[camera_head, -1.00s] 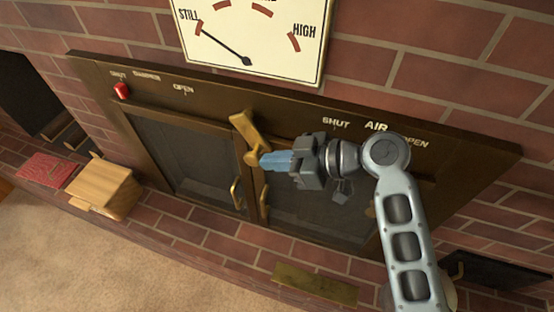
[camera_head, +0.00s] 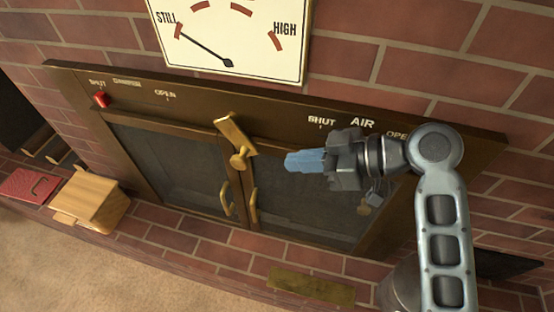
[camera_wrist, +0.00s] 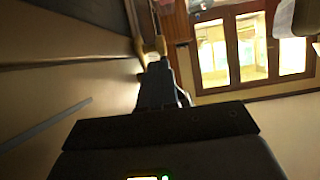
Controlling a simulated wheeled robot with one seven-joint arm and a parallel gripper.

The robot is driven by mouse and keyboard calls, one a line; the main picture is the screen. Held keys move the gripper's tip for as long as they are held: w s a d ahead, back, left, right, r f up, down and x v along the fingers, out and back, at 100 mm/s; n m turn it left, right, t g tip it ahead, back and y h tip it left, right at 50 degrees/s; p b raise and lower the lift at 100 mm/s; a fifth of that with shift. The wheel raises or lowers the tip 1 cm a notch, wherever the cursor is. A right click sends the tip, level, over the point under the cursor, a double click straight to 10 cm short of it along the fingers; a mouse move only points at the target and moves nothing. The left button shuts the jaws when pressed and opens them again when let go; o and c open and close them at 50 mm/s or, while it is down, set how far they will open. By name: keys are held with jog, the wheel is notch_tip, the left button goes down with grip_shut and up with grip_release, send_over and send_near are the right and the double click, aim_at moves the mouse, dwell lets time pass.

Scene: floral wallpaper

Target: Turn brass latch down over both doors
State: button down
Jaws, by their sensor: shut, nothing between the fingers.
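The brass latch (camera_head: 231,133) is a flat bar on the dark brass frame, just above where the two doors meet. It is tilted, upper end to the left, with its round knob (camera_head: 240,158) at the lower right end over the door tops. The left glass door (camera_head: 180,165) and right glass door (camera_head: 300,190) look closed, each with a brass handle near the middle seam. My gripper (camera_head: 290,162), with blue fingers, is shut and empty, right of the knob and apart from it. In the wrist view, my dark fingers (camera_wrist: 158,85) point toward brass-coloured parts that I cannot identify.
A red knob (camera_head: 100,99) sits on the damper slot at upper left. A dial (camera_head: 235,35) hangs above. A wooden box (camera_head: 90,198) and a red book-like object (camera_head: 27,186) lie on the brick ledge at left. A brass plate (camera_head: 310,286) is below the doors.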

aim_at(248, 164)
jog(key=s+d+f+m+t, duration=0.2)
jog(key=s+d+m, duration=0.1)
jog(key=d+m, duration=0.55)
jog(key=s+d+r+m+g+y, duration=0.1)
jog(key=s+d+r+m+g, duration=0.1)
jog(key=d+r+m, duration=0.6)
jog(key=shift+m, duration=0.45)
jog(key=x, duration=2.6)
jog(key=shift+s+a+r+p, duration=0.15)
jog(key=shift+s+a+p, duration=0.15)
jog(key=shift+p, duration=0.1)
jog(key=shift+y, duration=0.3)
